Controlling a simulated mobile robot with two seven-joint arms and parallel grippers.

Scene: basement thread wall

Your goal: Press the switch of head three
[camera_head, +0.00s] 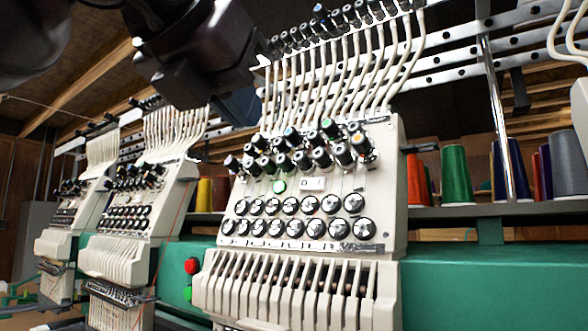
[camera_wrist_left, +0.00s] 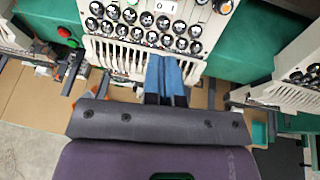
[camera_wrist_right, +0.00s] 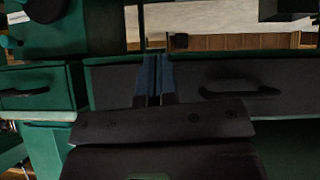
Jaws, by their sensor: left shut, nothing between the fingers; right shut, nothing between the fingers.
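The nearest embroidery head (camera_head: 380,215) is cream, with rows of black-and-silver dials, a lit green button (camera_head: 279,186) and a small white switch plate marked 0 and 1 (camera_head: 311,184). This switch plate (camera_wrist_left: 166,5) is at the top of the left wrist view. No head number is readable. My left gripper (camera_head: 240,108) reaches in from the top left, above and left of the dials. In its wrist view its blue fingers (camera_wrist_left: 166,78) are shut and empty, below the switch in the picture. My right gripper (camera_wrist_right: 153,80) is shut and empty, before dark drawers.
Two more heads (camera_head: 125,210) (camera_head: 58,245) stand to the left. A red button (camera_head: 192,265) sits on the green machine body (camera_head: 450,285). Thread cones (camera_head: 455,175) stand on a shelf behind. White thread tubes (camera_head: 340,70) rise above the nearest head.

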